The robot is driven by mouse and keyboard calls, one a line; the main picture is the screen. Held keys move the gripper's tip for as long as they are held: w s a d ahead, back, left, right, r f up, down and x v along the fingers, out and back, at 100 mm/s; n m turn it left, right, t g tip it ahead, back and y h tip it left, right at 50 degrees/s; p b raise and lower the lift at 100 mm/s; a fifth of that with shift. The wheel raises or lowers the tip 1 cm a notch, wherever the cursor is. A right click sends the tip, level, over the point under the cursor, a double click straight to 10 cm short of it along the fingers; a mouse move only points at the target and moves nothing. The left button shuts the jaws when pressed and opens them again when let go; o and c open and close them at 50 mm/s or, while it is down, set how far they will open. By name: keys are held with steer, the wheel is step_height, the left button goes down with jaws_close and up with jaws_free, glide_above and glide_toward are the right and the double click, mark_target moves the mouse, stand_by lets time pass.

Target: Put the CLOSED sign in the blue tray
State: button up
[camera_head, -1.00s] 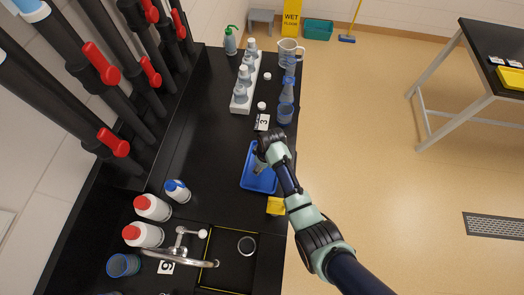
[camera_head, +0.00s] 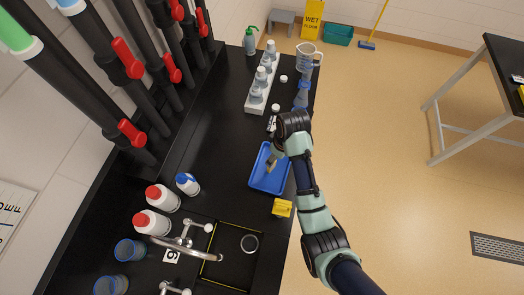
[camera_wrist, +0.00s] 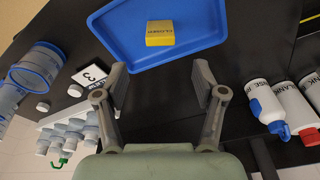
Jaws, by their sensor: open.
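In the wrist view the yellow block lettered CLOSED (camera_wrist: 160,33) is inside the blue tray (camera_wrist: 118,30), with blue showing all around it. The tray also shows in the head view (camera_head: 262,185), partly covered by my arm.
In the head view a yellow block (camera_head: 282,208) sits on the black bench outside the tray's near end; its lettering is unreadable. A sink with a tap (camera_head: 185,242), red-capped bottles (camera_head: 162,198), a bottle rack (camera_head: 258,98) and a number 3 card (camera_wrist: 89,75) are nearby.

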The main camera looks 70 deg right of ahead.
steer(key=w+a+r+n+t+h, duration=0.1)
steer(key=w+a+r+t, duration=0.2)
steer(key=w+a+r, duration=0.55)
steer(key=w+a+r+n+t+h, duration=0.1)
steer(key=w+a+r+t, duration=0.4)
steer(key=a, duration=0.6)
steer(key=a+r+n+t+y, duration=0.1)
steer(key=a+r, duration=0.5)
steer(key=a, duration=0.2)
steer(key=a+r+t+y, duration=0.1)
steer(key=a+r+t, duration=0.1)
steer(key=a+r, duration=0.5)
step_height(320, 180, up, 9)
steer(key=a+p, duration=0.1)
steer(key=p, duration=1)
steer(key=shift+a, duration=0.2)
steer(key=shift+r, duration=0.1)
